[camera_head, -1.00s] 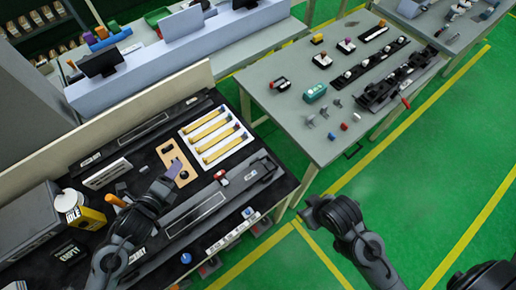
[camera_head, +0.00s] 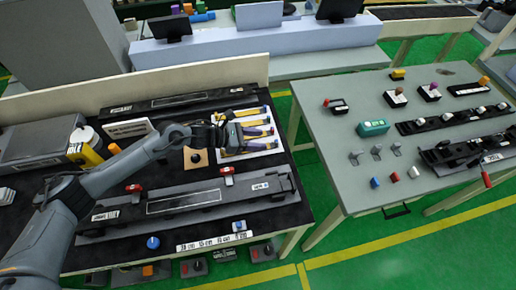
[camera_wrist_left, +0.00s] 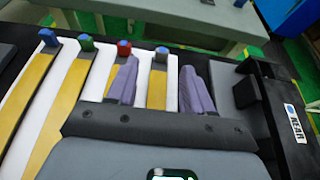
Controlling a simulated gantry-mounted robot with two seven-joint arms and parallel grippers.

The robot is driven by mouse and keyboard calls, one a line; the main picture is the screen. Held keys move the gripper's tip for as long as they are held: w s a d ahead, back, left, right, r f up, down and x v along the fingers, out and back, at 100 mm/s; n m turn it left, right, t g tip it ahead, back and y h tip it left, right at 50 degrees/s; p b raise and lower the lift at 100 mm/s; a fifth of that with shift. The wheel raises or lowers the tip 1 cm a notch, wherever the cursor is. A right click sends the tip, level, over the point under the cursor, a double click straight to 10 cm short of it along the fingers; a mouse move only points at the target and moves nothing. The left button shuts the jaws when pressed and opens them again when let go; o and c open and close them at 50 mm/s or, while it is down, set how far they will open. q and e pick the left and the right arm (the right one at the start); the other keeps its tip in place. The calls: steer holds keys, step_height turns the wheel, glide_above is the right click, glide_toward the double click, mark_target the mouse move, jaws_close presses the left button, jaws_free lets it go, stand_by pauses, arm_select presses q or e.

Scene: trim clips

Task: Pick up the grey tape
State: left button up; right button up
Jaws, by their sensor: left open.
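My left gripper (camera_head: 256,136) is over the white tray (camera_head: 284,146) of yellow strips on the black bench. In the left wrist view its two purple-grey fingers (camera_wrist_left: 160,72) are apart, with nothing held between them. More yellow strips (camera_wrist_left: 66,92) with coloured ends lie to the left. The gripper covers part of the tray in the head view. My right gripper is out of view.
A long black fixture (camera_head: 190,205) with red clamps lies in front of the tray. A wooden plate (camera_head: 195,158) is left of it, and a yellow bottle (camera_head: 86,150) stands farther left. The grey table (camera_head: 350,170) on the right holds several small parts and a teal box (camera_head: 373,128).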

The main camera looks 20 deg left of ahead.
mark_target(275, 141)
arm_select(q)
steer(key=shift+x, duration=3.05)
steer(key=shift+s+d+r, duration=0.1)
steer(key=shift+r, duration=0.05)
jaws_close()
steer(key=shift+r, duration=0.15)
